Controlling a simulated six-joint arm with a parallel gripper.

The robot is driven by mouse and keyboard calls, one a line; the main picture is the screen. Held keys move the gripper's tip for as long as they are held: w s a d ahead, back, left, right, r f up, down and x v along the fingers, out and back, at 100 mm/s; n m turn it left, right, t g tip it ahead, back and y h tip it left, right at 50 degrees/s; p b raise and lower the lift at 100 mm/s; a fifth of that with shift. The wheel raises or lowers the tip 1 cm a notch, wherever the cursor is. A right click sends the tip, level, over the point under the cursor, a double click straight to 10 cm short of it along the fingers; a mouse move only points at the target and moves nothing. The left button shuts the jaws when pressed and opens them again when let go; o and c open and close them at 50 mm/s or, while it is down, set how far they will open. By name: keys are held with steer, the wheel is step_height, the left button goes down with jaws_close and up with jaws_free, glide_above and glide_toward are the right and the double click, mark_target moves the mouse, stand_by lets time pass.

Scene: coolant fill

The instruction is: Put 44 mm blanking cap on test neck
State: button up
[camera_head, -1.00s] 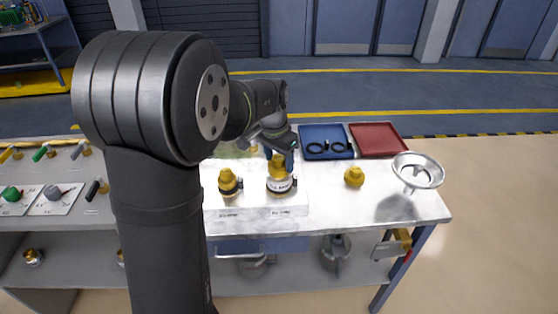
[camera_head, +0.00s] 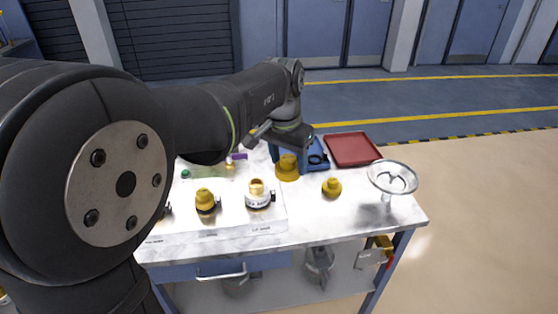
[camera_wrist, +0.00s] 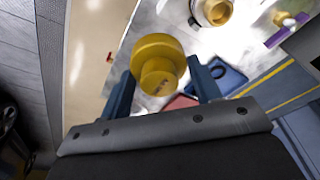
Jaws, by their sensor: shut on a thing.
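My gripper (camera_head: 290,157), with blue fingers, is shut on a yellow stepped cap (camera_head: 287,172). In the wrist view the cap (camera_wrist: 158,58) sits between the two fingers (camera_wrist: 162,84). The held cap is behind and right of a neck with a white collar (camera_head: 257,200), apart from it; that neck shows an open brass-coloured top. To its left stands another neck topped by a yellow cap (camera_head: 206,199). A second loose yellow cap (camera_head: 332,187) rests on the bench at right. The labels are too small to tell which neck is which.
A blue tray (camera_head: 320,146) with black rings lies just behind my gripper, and a red tray (camera_head: 353,149) is right of it. A metal funnel (camera_head: 392,178) stands near the bench's right end.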

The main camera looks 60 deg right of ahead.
steer(key=w+a+f+n, duration=0.2)
steer(key=w+a+n, duration=0.1)
steer(key=w+a, duration=0.4)
steer(key=w+a+f+n, duration=0.2)
steer(key=w+a, duration=0.4)
steer(key=w, duration=0.8)
steer(key=w+a+f+n+t, duration=0.1)
steer(key=w+a+f+n, duration=0.1)
steer(key=w+a, duration=0.5)
steer(key=w+n, duration=0.1)
steer(key=w, duration=0.3)
steer(key=shift+a+f+n+y, duration=0.2)
steer(key=shift+a+n+y, duration=0.1)
steer(key=shift+a+n, duration=0.1)
steer(key=shift+f, duration=0.1)
steer(key=shift+w+f, duration=0.1)
steer(key=shift+f, duration=2.7)
steer(key=shift+f, duration=1.3)
steer(key=shift+c, duration=0.2)
steer(key=o, duration=1.1)
steer(key=shift+c, duration=0.2)
steer(key=shift+d+f, duration=0.1)
